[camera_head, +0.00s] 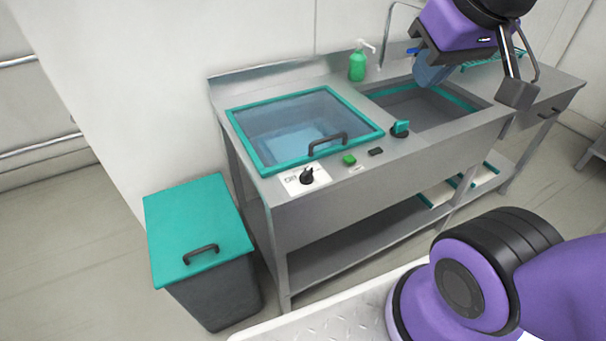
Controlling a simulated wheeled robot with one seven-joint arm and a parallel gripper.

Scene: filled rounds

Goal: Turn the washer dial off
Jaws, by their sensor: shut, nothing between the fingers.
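The washer (285,203) is a steel bench unit with a shut, teal-framed glass lid (252,155). A black dial (307,176) sits on a white plate at its front left corner, beside small lettering. Its pointer setting is too small to read. My gripper (514,93) is at the upper right, above the sink side of the bench, far from the dial and touching nothing I can see. It is shut and empty.
Along the front edge are a green button (349,159), a small black panel (376,151) and a teal-topped knob (400,128). A green soap bottle (357,66) stands behind. A blue item (431,73) is near the sink (415,104). A teal-lidded bin (196,222) stands left.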

